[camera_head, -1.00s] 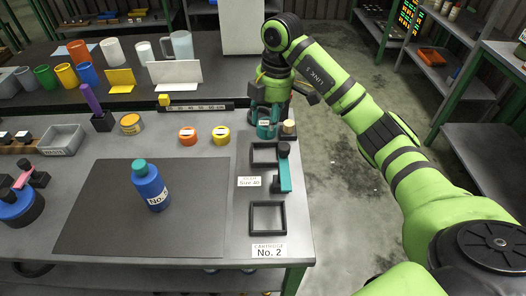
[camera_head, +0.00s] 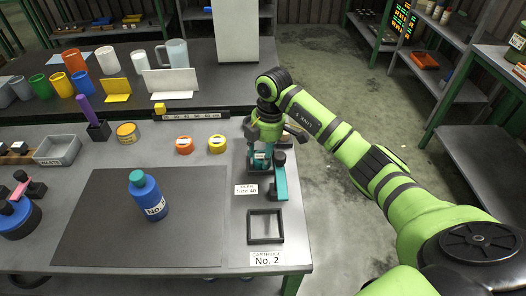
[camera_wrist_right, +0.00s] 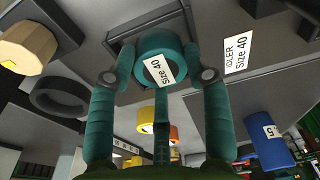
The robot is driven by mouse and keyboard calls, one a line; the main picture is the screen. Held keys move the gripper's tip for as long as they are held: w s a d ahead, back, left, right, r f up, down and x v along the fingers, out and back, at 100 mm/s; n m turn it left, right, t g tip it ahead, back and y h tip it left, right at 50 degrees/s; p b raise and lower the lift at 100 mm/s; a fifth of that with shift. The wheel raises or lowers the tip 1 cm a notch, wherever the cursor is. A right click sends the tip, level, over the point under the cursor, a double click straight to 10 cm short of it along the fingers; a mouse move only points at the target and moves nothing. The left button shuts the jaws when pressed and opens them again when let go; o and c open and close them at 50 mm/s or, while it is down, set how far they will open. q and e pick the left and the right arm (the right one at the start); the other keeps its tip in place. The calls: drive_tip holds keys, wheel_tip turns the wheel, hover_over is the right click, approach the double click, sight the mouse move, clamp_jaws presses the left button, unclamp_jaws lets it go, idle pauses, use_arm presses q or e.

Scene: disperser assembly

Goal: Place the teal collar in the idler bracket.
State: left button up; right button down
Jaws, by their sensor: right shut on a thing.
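The teal collar (camera_wrist_right: 152,44), with a "Size 40" label, is between the fingers of my right gripper (camera_wrist_right: 158,76) in the right wrist view. In the head view the right gripper (camera_head: 262,150) is shut on the collar (camera_head: 260,161), pointing down. The idler bracket is a black square frame (camera_wrist_right: 122,40) next to the "IDLER Size 40" label (camera_wrist_right: 236,52). The collar overlaps it in the wrist view; I cannot tell whether it is seated or just above. In the head view gripper and collar largely cover the bracket. My left gripper is not in view.
A teal piece with a black knob (camera_head: 280,183) stands right beside the bracket. A second black square frame (camera_head: 265,226) lies nearer, by the "CARTRIDGE No. 2" label. A blue bottle (camera_head: 149,197) stands on the dark mat (camera_head: 100,225). Orange (camera_head: 184,145) and yellow (camera_head: 217,144) rings lie left.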

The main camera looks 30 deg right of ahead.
drive_tip(key=c, duration=0.6)
unclamp_jaws()
drive_tip(key=shift+f, duration=0.1)
drive_tip(key=shift+o, duration=0.2)
wheel_tip(320, 180, up, 12)
drive_tip(key=d+b, duration=0.1)
drive_tip(key=shift+s+d, duration=0.2)
drive_tip(key=shift+s, duration=0.05)
